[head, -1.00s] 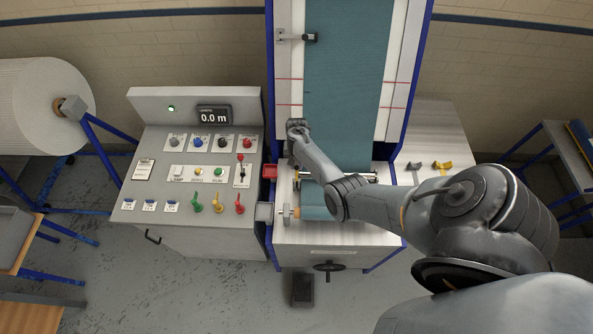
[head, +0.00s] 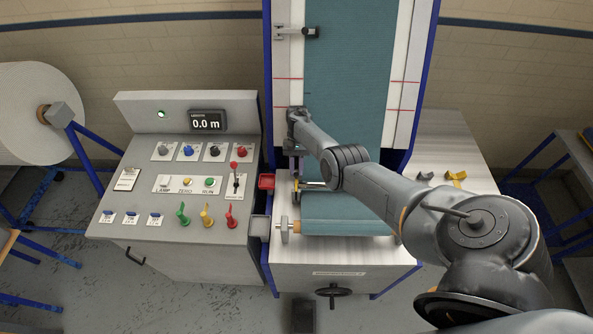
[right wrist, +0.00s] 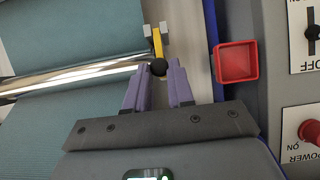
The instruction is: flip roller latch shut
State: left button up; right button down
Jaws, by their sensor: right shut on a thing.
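The roller latch is a yellow arm with a black knob. In the right wrist view the latch (right wrist: 157,42) lies by a pale grey bracket at the end of a chrome roller (right wrist: 75,75). My right gripper (right wrist: 159,68) has its purple fingers on either side of the black knob (right wrist: 158,67), shut on it. In the head view my right gripper (head: 293,149) is at the left edge of the cloth, mostly hidden by my wrist. The yellow of the latch (head: 296,186) shows just below it, beside the chrome roller (head: 314,185). My left gripper is not in view.
The control panel (head: 190,170) with buttons and levers is further left. Teal cloth (head: 345,80) runs down the machine.

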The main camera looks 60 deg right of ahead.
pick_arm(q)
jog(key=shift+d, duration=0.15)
pick_arm(e)
jog(key=shift+f, duration=0.1)
jog(key=c, duration=1)
grip_release()
jog(key=shift+o, duration=0.2)
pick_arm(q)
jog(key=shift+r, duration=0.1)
pick_arm(e)
jog(key=shift+r, duration=0.2)
